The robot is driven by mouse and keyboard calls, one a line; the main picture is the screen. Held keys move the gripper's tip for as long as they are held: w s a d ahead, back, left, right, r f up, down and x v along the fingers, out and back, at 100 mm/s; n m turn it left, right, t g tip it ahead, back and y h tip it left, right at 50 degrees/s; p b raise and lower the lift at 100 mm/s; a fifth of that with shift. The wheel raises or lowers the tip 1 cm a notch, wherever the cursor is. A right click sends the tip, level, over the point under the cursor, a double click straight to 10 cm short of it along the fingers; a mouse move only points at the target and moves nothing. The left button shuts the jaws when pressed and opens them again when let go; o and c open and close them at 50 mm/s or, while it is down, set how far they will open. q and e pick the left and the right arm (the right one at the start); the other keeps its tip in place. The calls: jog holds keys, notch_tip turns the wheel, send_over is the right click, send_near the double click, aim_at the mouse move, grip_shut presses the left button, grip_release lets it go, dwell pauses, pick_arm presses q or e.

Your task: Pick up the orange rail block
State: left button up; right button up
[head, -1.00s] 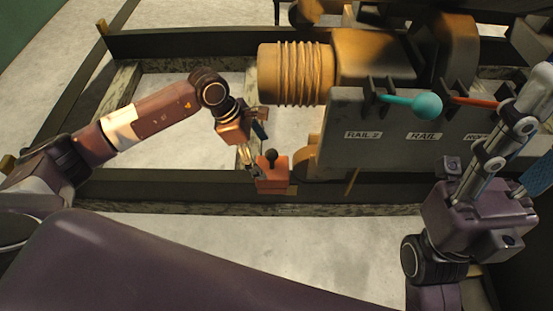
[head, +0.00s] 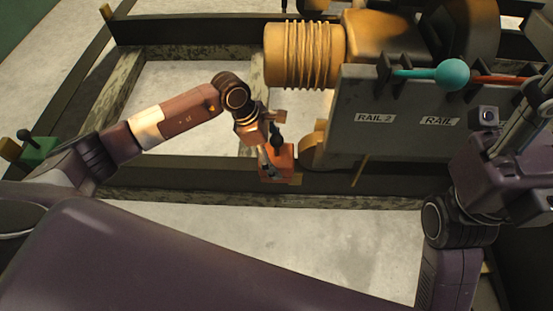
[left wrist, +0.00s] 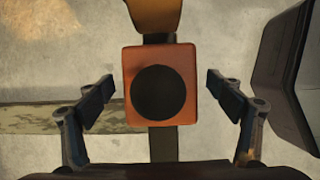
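The orange rail block (head: 286,163) sits on the dark front beam of the frame, left of the grey rail panel. In the left wrist view the block (left wrist: 160,55) is seen from above, with a round black knob (left wrist: 160,92) on its top. My left gripper (head: 270,153) is at the block in the head view and hides part of it. In the left wrist view its two fingers (left wrist: 160,86) are spread on either side of the block, with a gap on each side.
The grey panel (head: 390,145) with RAIL labels stands close right of the block. A teal ball (head: 452,75) on a rod is above it. A yellow ribbed drum (head: 305,55) lies behind. A green block (head: 38,150) with a black knob is at far left. Concrete floor shows inside the frame.

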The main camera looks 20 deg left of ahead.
pick_arm(q)
jog(key=c, duration=2)
jog(key=shift+r, duration=0.1)
jog(key=shift+c, duration=0.5)
